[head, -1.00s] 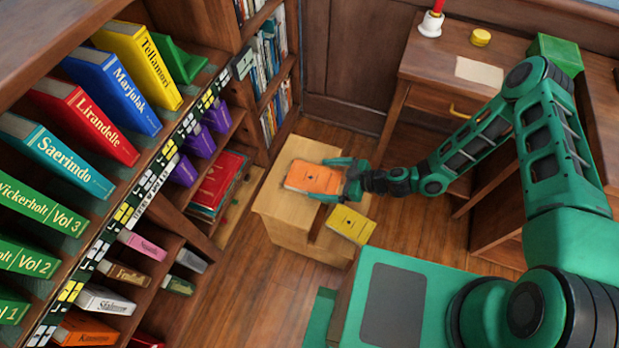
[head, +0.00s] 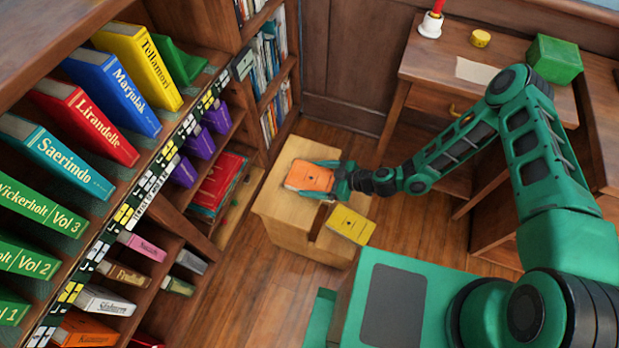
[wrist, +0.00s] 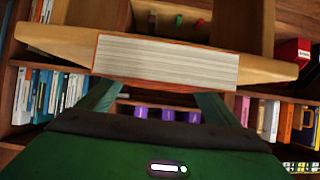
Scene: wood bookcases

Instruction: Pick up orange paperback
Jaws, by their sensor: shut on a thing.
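The orange paperback (head: 310,176) is over the top of a small light-wood stand in the head view. My gripper (head: 338,180) is shut on its right-hand part, with green fingers along its sides. In the wrist view the paperback (wrist: 165,62) shows its pale page edges and thin orange cover edges, between my gripper's fingers (wrist: 158,98). I cannot tell whether the book still touches the stand.
The light-wood stand (head: 278,205) has a dark slot, and a yellow book (head: 351,225) lies at its right edge. A tall bookcase (head: 160,165) full of books stands at left. A desk (head: 425,70) with a green box (head: 553,60) is at back right. Floor is clear between.

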